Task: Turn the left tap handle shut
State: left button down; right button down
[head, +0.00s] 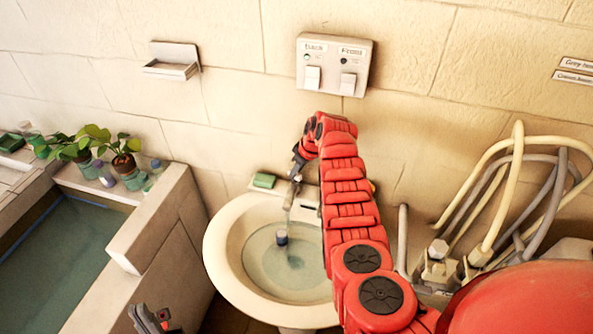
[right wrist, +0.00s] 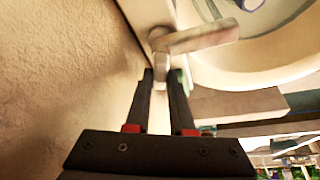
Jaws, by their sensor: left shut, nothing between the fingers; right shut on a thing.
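The white washbasin (head: 222,240) stands against the wall with water in it, and a grey tap (head: 292,192) shows at its back edge. My right arm reaches across the basin, and my right gripper (head: 297,166) is at the tap's left side. In the right wrist view its fingers (right wrist: 161,78) are shut on a small pale piece, which looks like the left tap handle (right wrist: 161,66). A longer pale bar (right wrist: 203,37) of the tap lies just beyond. The right tap side is hidden behind my arm. My left gripper (head: 150,322) is shut and empty at the bottom, away from the basin.
A green soap (head: 264,181) lies on the basin's back rim, left of the tap. A small dark-capped item (head: 282,238) shows in the bowl. A switch box (head: 334,65) hangs above. Pale hoses (head: 518,180) stand at right, and a stone tub wall (head: 150,225) at left.

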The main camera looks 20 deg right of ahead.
jog(key=shift+a+f+m+h, duration=0.15)
jog(key=shift+m+h, duration=0.35)
jog(key=shift+m, duration=0.7)
jog(key=m+h+b, duration=0.1)
jog(key=m, duration=0.1)
jog(key=shift+a+m+t, duration=0.15)
jog(key=shift+m+t, duration=0.15)
jog(key=shift+m, duration=0.1)
jog(key=m+h+b, duration=0.1)
jog(key=m+b, duration=0.3)
jog(key=b, duration=0.1)
jog(key=m+g+h+b, duration=0.1)
jog(key=m+h+b, duration=0.1)
jog(key=m+b, duration=0.3)
jog(key=shift+a+f+b, duration=0.1)
jog(key=shift+a+b, duration=0.1)
jog(key=shift+b, duration=0.6)
jog(key=shift+w+r+m+g+h+b, duration=0.15)
jog(key=shift+m+h+b, duration=0.1)
jog(key=shift+m, duration=0.2)
jog(key=shift+s+r+m+g+h+b, duration=0.15)
jog(key=shift+m+b, duration=0.1)
jog(key=shift+m, duration=0.2)
jog(key=shift+w+m, duration=0.15)
jog(key=shift+m, duration=0.35)
jog(key=shift+m+g+b, duration=0.3)
jog(key=shift+b, duration=0.05)
jog(key=c, duration=0.6)
grip_release()
